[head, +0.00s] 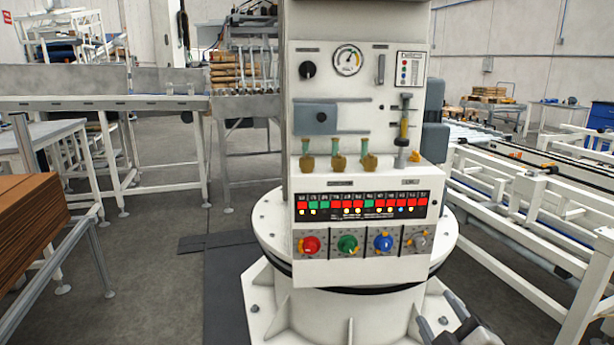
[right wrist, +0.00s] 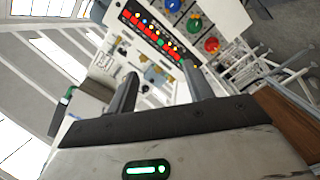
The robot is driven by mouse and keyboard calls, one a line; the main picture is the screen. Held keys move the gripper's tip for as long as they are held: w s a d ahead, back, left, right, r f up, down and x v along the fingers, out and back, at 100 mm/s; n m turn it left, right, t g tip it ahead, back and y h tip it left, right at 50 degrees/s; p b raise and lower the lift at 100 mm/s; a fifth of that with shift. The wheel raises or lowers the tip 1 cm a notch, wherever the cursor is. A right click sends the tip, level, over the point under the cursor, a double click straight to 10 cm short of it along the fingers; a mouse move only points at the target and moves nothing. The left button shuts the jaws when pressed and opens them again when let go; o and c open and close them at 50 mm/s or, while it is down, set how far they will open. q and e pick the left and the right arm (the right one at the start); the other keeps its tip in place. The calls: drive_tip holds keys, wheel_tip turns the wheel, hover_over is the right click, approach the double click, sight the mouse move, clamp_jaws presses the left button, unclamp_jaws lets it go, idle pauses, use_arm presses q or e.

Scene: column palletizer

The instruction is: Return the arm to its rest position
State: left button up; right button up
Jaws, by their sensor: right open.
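My right gripper (head: 441,310) shows at the bottom right of the head view, in front of the palletizer's white round base and below its control panel (head: 362,215). In the right wrist view its two dark fingers (right wrist: 160,70) stand apart with nothing held between them. The panel shows beyond the fingers, tilted, in that view, and the fingers appear clear of it. The panel carries red, green and blue knobs, a row of red and green lights, and a gauge above. My left gripper is in neither view.
A white conveyor frame (head: 540,215) runs along the right. Another conveyor (head: 110,103) stands at the back left. A stack of brown boards (head: 28,225) is at the left edge. Grey floor (head: 150,290) is open left of the machine base.

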use_arm(q)
drive_tip(key=p, duration=0.2)
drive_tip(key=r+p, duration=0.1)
drive_tip(key=p, duration=0.1)
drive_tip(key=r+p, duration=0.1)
drive_tip(key=p, duration=0.1)
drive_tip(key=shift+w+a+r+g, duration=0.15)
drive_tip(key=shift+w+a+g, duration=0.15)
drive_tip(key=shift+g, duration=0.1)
use_arm(e)
drive_tip(key=s+a+f+m+g+y, duration=0.1)
drive_tip(key=s+a+f+m+g, duration=0.2)
drive_tip(key=s, duration=0.6)
drive_tip(key=s+a+f+m+g+y, duration=0.1)
drive_tip(key=s+a+f+m+g, duration=0.3)
drive_tip(key=s, duration=0.6)
wheel_tip(320, 180, down, 4)
drive_tip(key=shift+s+a+r+m+y, duration=0.2)
drive_tip(key=shift+a+m+y, duration=0.2)
drive_tip(key=shift+a+m, duration=0.6)
